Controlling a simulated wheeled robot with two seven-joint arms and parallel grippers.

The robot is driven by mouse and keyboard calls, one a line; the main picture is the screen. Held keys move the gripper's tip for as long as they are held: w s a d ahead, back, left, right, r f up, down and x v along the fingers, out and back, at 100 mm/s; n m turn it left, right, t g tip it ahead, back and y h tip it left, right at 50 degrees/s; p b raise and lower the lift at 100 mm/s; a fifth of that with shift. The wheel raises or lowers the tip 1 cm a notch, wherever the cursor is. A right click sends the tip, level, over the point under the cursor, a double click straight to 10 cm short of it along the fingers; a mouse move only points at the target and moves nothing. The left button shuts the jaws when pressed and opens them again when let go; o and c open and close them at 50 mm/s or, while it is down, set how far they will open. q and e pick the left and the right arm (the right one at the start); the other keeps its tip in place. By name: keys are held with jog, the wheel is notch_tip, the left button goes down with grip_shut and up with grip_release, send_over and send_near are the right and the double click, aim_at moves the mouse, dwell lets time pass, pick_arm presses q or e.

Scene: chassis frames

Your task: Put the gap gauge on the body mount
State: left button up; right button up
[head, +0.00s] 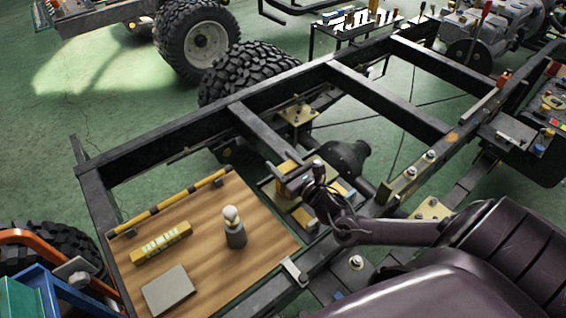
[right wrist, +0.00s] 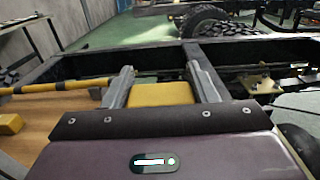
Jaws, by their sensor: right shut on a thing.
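My right gripper (head: 297,180) is over the open bay of the dark chassis frame, right of the wooden board. It is shut on a yellow block, which I take to be the gap gauge (head: 286,169); the gauge also shows between the two fingers in the right wrist view (right wrist: 160,94). My fingers and wrist partly hide it in the head view. A brass-coloured plate on the frame's far rail, which looks like a body mount (head: 297,114), is beyond the gripper and apart from the gauge; it also shows at the right in the right wrist view (right wrist: 258,85). My left gripper is out of view.
The wooden board (head: 215,270) bears a yellow level (head: 162,243), a dark bottle with a cream top (head: 235,230), a grey pad (head: 168,290) and a striped bar (head: 170,203). More brass plates (head: 432,210) sit on the near rail. A cross-member (head: 265,133) lies beyond the gripper.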

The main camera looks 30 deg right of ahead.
jog(key=o, duration=1)
jog(key=shift+o, duration=0.2)
jog(key=shift+r, duration=0.1)
jog(key=s, duration=1.2)
jog(key=shift+d, duration=0.45)
